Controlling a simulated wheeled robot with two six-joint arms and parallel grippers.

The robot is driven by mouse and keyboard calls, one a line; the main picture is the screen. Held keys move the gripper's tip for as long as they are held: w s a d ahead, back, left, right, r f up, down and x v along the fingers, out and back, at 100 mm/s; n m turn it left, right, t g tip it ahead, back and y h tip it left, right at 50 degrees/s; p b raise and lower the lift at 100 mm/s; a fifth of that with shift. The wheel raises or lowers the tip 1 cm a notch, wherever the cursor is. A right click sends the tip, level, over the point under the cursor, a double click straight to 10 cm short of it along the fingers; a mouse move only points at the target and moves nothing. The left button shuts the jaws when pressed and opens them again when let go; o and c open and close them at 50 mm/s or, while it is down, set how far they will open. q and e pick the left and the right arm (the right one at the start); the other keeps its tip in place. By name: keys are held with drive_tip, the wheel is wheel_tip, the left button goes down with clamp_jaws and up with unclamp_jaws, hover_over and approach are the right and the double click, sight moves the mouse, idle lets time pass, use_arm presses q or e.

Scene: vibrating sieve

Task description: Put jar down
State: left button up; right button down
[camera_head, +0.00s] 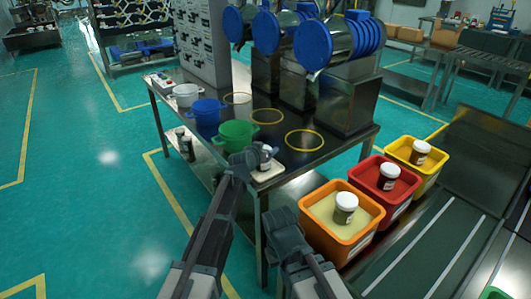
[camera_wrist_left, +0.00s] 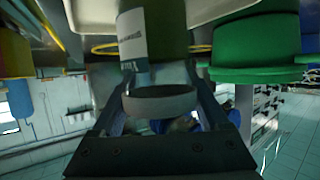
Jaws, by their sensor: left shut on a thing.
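My left gripper (camera_head: 252,160) is at the near end of the dark table (camera_head: 272,117), shut on a jar (camera_head: 265,153). A white plate (camera_head: 268,174) lies on the table corner at the jar's base. Whether the jar touches it, I cannot tell. My right gripper (camera_head: 284,228) hangs in front of the table, left of the orange bin; its jaws do not show clearly.
A green pot (camera_head: 237,135), a blue pot (camera_head: 207,111) and a white pot (camera_head: 186,95) stand along the table's left side. Orange (camera_head: 338,238), red (camera_head: 392,204) and yellow (camera_head: 428,172) bins to the right each hold a jar. Blue-lidded machines (camera_head: 316,46) stand behind.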

use_arm(q)
drive_tip(key=o, duration=1)
drive_tip(key=shift+f, duration=0.15)
drive_tip(key=o, duration=0.3)
drive_tip(key=shift+r, duration=0.3)
drive_tip(key=p+v, duration=0.4)
drive_tip(key=v, duration=0.8)
drive_tip(key=shift+p, duration=0.3)
